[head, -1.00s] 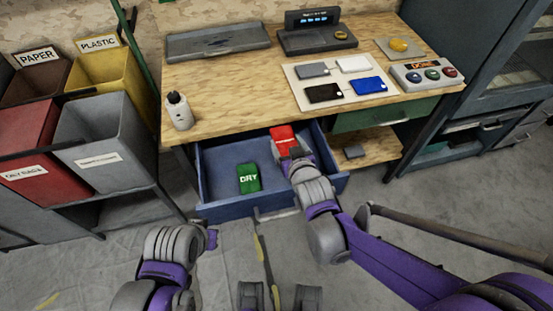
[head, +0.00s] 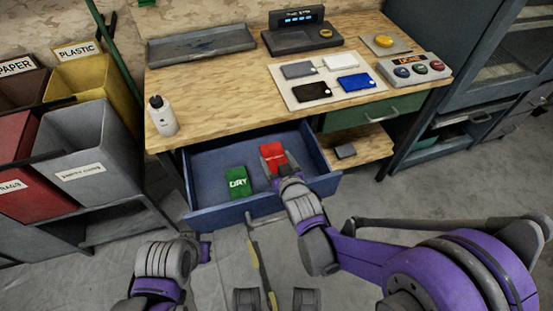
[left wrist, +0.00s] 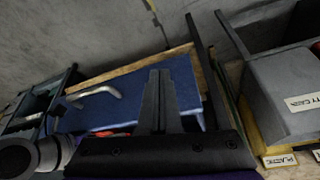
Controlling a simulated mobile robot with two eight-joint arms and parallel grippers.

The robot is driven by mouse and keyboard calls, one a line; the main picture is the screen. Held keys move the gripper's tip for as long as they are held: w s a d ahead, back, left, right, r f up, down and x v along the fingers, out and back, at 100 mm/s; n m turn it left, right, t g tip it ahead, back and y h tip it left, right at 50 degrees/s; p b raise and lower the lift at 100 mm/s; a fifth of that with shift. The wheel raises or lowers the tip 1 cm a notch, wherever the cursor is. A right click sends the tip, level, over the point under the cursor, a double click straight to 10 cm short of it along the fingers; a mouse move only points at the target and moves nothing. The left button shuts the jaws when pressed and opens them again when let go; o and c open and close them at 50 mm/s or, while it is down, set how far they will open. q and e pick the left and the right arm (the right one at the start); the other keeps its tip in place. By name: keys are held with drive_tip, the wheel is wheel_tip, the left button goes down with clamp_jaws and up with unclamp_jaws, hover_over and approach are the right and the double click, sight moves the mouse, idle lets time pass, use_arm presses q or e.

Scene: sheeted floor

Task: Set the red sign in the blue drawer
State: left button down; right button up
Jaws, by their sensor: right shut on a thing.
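The blue drawer (head: 205,218) is pulled out below the bench, and its front and handle also show in the left wrist view (left wrist: 90,108). The red sign (head: 271,151) is inside the drawer's outline, towards the right. My right gripper (head: 277,168) is shut on its near end; I cannot tell whether the sign touches the drawer floor. A green sign marked DRY (head: 237,182) lies in the drawer to the left. My left gripper (left wrist: 160,100) is shut and empty, outside the drawer in front of its left side.
The wooden bench (head: 225,95) above holds a white bottle (head: 161,116), a grey tray (head: 200,46), a mat with several cards and a button box (head: 414,68). Sorting bins (head: 85,160) stand at left. A green drawer (head: 370,111) is shut at right.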

drive_tip(key=shift+f, duration=0.35)
drive_tip(key=o, duration=1.2)
drive_tip(key=shift+s, duration=0.1)
drive_tip(key=shift+r, duration=0.25)
drive_tip(key=shift+r+p, duration=0.45)
drive_tip(key=shift+r, duration=0.1)
drive_tip(key=p+v, duration=0.2)
drive_tip(key=v, duration=0.9)
drive_tip(key=shift+s+d, duration=0.15)
drive_tip(key=shift+s, duration=0.2)
drive_tip(key=s+d+m+g+h, duration=0.1)
drive_tip(key=s+d+g, duration=0.1)
drive_tip(key=s+d, duration=0.2)
drive_tip(key=s+d+m+g+h, duration=0.1)
drive_tip(key=s+d+g, duration=0.2)
drive_tip(key=s+d, duration=0.2)
drive_tip(key=s+d+f+m+g+h, duration=0.1)
drive_tip(key=s+d+g+h, duration=0.1)
drive_tip(key=s+d, duration=0.3)
drive_tip(key=shift+s+d+f+m+g, duration=0.1)
drive_tip(key=shift+s+d+m+g, duration=0.2)
drive_tip(key=shift+g, duration=0.3)
